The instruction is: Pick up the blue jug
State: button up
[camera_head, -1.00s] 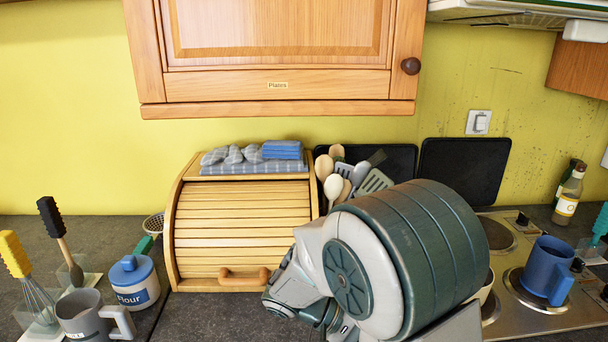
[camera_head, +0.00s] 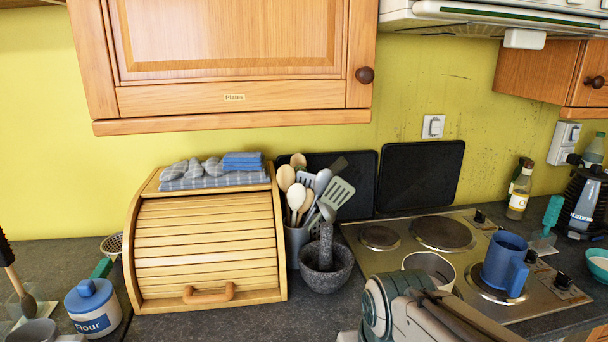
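The blue jug (camera_head: 504,262) stands upright on the front right hotplate of the steel hob (camera_head: 372,262). Its handle is on the right side, toward me. Part of my arm shows at the bottom centre right, left of the jug and nearer to me. My gripper's fingers do not show, so I cannot see whether they are open or shut. No part of my arm touches the jug in view.
A light-coloured pot (camera_head: 430,268) stands just left of the jug. A stone mortar (camera_head: 326,270) and a wooden bread bin (camera_head: 208,245) are further left. A teal brush (camera_head: 551,216), a bottle (camera_head: 519,192) and a teal bowl (camera_head: 597,263) are near the jug.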

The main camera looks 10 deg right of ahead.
aim_at(504, 268)
jog(key=z, duration=1.4)
